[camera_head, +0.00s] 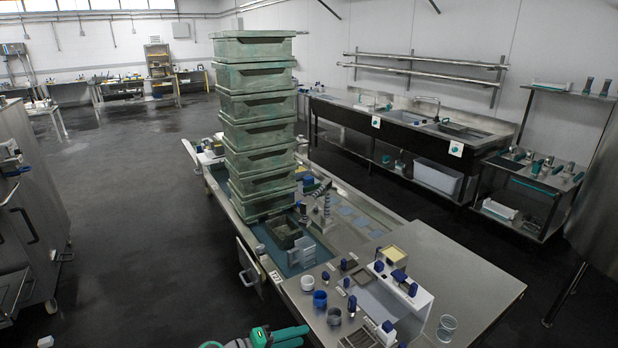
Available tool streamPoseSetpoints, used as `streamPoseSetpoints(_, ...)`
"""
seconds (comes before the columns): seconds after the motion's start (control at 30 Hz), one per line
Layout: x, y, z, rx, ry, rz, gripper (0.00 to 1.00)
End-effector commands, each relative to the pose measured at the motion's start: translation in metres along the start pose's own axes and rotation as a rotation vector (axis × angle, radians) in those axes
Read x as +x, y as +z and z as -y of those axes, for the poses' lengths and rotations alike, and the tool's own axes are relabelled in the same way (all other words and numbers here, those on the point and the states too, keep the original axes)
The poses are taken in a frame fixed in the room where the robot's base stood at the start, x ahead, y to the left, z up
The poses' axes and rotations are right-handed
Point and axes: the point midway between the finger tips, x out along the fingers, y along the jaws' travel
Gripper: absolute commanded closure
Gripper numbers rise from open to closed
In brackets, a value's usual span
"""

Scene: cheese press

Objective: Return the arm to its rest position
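At the bottom edge of the head view, a teal and dark part (275,338), which looks like a piece of my own arm, shows left of the steel table. Most of it is cut off by the frame. The visible part appears apart from the table's front corner.
A tall stack of green crates (258,103) stands on the long steel table (455,270). Blue cups (320,299) and a white rack (413,300) with blue-handled items sit near its front.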

Motion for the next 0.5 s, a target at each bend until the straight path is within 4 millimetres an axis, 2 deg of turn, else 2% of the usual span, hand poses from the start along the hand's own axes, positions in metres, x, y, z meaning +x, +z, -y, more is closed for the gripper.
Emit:
streamPoseSetpoints(0.1,0.017,0.031,0.044,-0.018,-0.074,-0.061,0.63)
streamPoseSetpoints(0.2,0.024,0.057,0.081,-0.022,-0.146,-0.127,0.63)
streamPoseSetpoints(0.4,0.025,0.112,0.142,-0.001,-0.290,-0.249,0.63)
streamPoseSetpoints(0.5,0.021,0.143,0.164,0.025,-0.359,-0.301,0.63)
